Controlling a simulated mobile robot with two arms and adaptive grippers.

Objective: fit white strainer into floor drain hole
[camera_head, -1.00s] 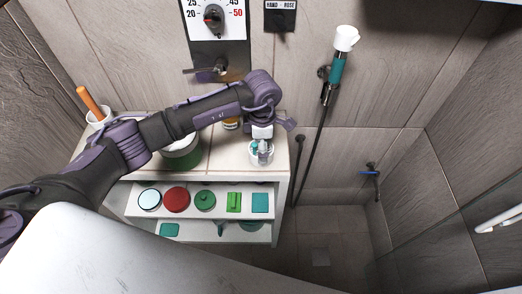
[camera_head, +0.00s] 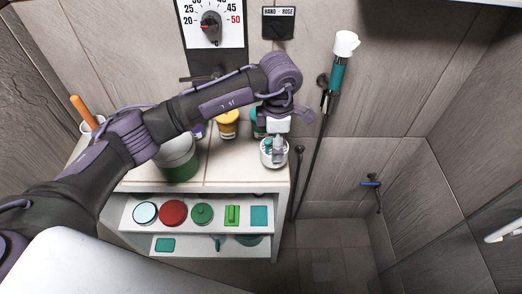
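A small white round cup-like piece (camera_head: 267,160), possibly the white strainer, is at the right end of the cabinet top. My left gripper (camera_head: 278,154) points down at it, with its grey fingertips at or inside its rim. Whether the fingers are shut on it, or whether it rests on the top, I cannot tell. A faint paler square (camera_head: 321,271) on the shower floor, right of the cabinet, may be the drain; no open hole can be made out. My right gripper is out of view.
Yellow-lidded (camera_head: 228,124) and green (camera_head: 179,160) containers stand left of the gripper, partly behind my arm. Open shelves (camera_head: 205,231) below hold several lids and small items. A hand shower on a pole (camera_head: 325,120) stands to the right. The shower floor looks clear.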

